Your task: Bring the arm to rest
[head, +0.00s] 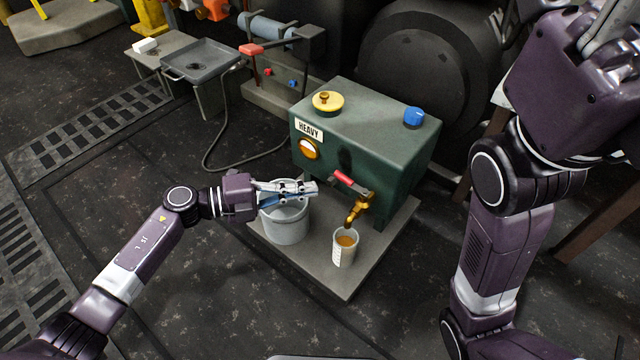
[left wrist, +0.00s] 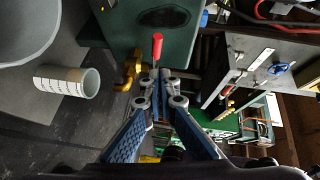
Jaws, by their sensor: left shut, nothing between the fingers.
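My left gripper (head: 312,188) is shut and empty. In the head view it reaches in from the left, over the grey bucket (head: 285,224) and in front of the green HEAVY tank (head: 372,150). In the left wrist view its fingers (left wrist: 160,88) come together at the tips, pointing towards the red tap lever (left wrist: 157,46); I cannot tell the exact gap. My right arm stands raised at the right of the head view. Grey parts at its end (head: 600,30) run out of frame, so its finger state is unclear.
A measuring cup (head: 345,247) with amber liquid stands under the brass tap (head: 357,211). The base plate (head: 375,262) carries cup, bucket and tank. A grey tray (head: 200,62) and a cable lie behind. The floor at front left is clear.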

